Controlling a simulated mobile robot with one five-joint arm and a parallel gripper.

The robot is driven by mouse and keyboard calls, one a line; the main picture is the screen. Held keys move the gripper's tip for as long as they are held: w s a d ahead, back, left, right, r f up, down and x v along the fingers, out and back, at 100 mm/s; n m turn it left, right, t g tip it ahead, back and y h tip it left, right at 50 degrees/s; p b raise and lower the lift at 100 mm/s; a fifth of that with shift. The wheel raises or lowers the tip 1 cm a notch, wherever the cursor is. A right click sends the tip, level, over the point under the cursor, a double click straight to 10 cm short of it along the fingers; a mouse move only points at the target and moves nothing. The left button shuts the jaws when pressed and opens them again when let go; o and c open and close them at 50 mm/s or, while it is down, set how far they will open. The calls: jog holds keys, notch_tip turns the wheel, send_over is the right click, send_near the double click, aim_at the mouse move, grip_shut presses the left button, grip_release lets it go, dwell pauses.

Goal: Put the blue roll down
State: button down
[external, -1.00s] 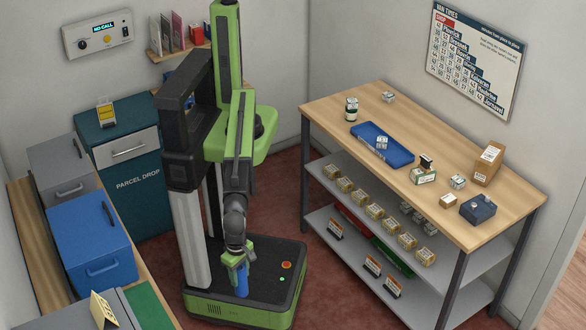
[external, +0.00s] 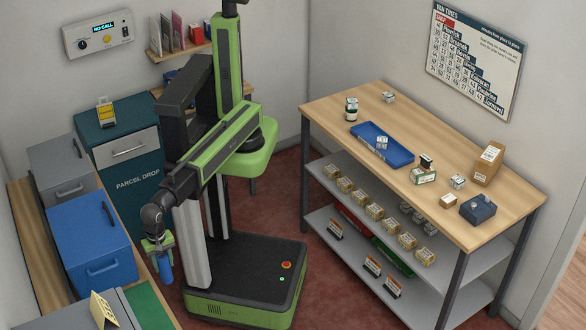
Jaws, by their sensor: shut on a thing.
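The blue roll (external: 165,269) hangs upright from my gripper (external: 160,250), which is shut on its upper end. My gripper is at the left of my base, in the air between the base and the left counter. The roll's lower end is free and touches nothing that I can see. The fingers are small in this view and partly cover the roll's top.
The left counter holds a blue lidded box (external: 88,240), a grey box (external: 60,168), a green mat (external: 150,306) and a yellow tent card (external: 102,309). A teal parcel drop cabinet (external: 135,190) stands behind. The right table (external: 440,160) holds a blue tray (external: 400,156) and small parcels.

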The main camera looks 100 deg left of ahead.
jog(key=s+d, duration=0.4)
jog(key=s+d+f+b, duration=0.1)
jog(key=s+d, duration=0.3)
jog(key=s+d+f+b, duration=0.1)
jog(key=s+d, duration=0.3)
jog(key=shift+s+d, duration=0.2)
jog(key=shift+w+r, duration=0.1)
jog(key=shift+r, duration=0.15)
jog(key=shift+f, duration=0.15)
jog(key=c, duration=0.8)
grip_release()
notch_tip(320, 180, up, 12)
jog(key=p, duration=1.2)
